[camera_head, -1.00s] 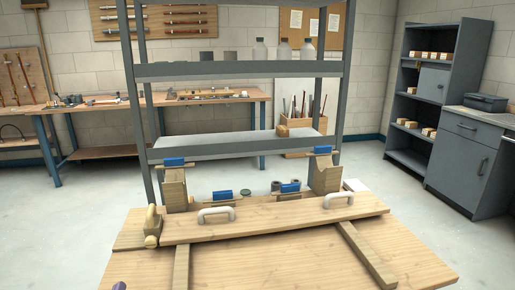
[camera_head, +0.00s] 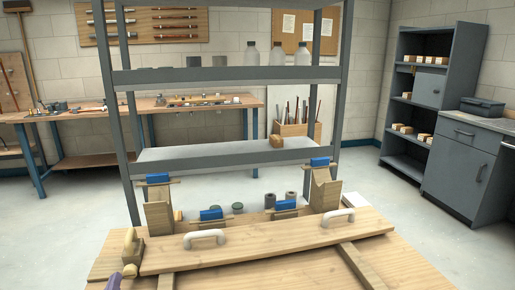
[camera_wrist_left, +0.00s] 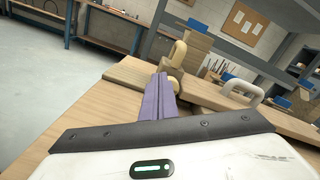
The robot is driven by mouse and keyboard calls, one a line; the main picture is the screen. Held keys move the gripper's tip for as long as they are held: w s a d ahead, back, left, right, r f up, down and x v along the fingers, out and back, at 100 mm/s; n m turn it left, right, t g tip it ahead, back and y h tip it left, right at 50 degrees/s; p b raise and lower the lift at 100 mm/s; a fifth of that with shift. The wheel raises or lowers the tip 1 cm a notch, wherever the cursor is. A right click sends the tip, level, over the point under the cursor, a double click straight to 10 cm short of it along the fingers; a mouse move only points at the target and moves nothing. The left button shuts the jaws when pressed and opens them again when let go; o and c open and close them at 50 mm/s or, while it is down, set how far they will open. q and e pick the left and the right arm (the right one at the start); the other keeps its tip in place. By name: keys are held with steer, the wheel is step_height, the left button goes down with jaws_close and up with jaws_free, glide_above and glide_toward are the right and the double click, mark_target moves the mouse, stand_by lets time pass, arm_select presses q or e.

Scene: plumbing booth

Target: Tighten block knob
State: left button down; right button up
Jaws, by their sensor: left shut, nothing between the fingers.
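A wooden block (camera_head: 133,255) with an upright pale yellow knob (camera_head: 129,239) stands at the left end of the long wooden board (camera_head: 265,241). A small round pale end (camera_head: 130,271) shows low on the block. My left gripper (camera_head: 114,283) shows only as a purple tip at the bottom edge, just in front of the block. In the left wrist view, its purple fingers (camera_wrist_left: 160,97) are together and empty. They point at the block; the knob (camera_wrist_left: 178,53) rises just beyond their tips. I cannot tell whether they touch it. My right gripper is not in view.
Two white handles (camera_head: 204,238) sit on the board. Behind it stand wooden uprights with blue pieces (camera_head: 158,178) and small dark cylinders (camera_head: 270,201). A grey shelf rack (camera_head: 230,152) is behind the wooden table (camera_head: 230,277). Open floor lies left.

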mark_target(125, 275)
arm_select(q)
steer(key=shift+x, duration=0.75)
steer(key=shift+w, duration=0.25)
steer(key=shift+d+f, duration=0.2)
steer(key=shift+d, duration=0.05)
steer(key=shift+w+d+r, duration=0.1)
steer(key=shift+d+r, duration=0.15)
steer(key=shift+d, duration=0.05)
steer(key=shift+d+r, duration=0.15)
steer(key=shift+d, duration=0.05)
steer(key=shift+w+d+r, duration=0.15)
steer(key=shift+d+r, duration=0.05)
steer(key=shift+d, duration=0.35)
stand_by(0.4)
